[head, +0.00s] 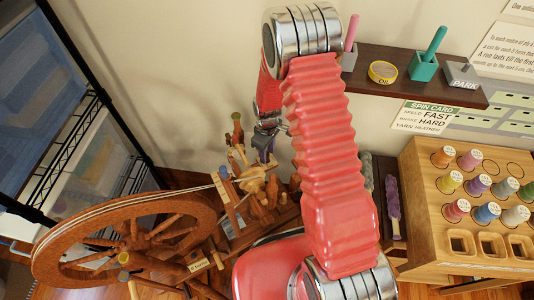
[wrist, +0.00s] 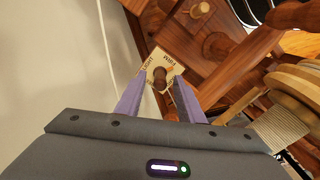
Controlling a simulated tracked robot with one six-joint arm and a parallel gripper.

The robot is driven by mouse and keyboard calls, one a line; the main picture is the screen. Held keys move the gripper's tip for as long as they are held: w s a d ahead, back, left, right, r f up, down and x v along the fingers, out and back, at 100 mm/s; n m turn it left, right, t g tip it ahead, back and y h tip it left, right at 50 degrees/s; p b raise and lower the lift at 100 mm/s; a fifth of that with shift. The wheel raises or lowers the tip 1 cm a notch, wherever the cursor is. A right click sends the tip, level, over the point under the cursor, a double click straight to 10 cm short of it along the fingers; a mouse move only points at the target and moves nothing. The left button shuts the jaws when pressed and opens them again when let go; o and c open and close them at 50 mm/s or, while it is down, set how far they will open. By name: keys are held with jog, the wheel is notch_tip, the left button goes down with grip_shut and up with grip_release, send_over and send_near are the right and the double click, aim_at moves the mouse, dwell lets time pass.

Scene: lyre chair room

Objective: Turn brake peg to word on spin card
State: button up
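The spin card (head: 432,117) on the back wall in the head view reads speed FAST, brake HARD, yarn HEATHER. In the wrist view a pale word plate (wrist: 154,61) shows LIGHT at its left and FIRM at its upper right; any lettering lower down is too hidden to read. The dark wooden brake peg (wrist: 160,78) stands at the plate's middle. My gripper (wrist: 159,88) has its purple fingers apart on either side of the peg, with gaps showing. In the head view my gripper (head: 265,152) is small, above the spinning wheel's (head: 55,245) upright parts.
Wooden posts and a bobbin (wrist: 282,120) crowd the right of the wrist view. A dark shelf (head: 408,90) with a yellow tin (head: 383,72) and a teal holder (head: 423,66) hangs on the wall. A spool rack (head: 420,185) stands at the right. The pale wall is close at the left.

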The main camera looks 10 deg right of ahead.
jog(key=shift+f, duration=0.45)
grip_shut()
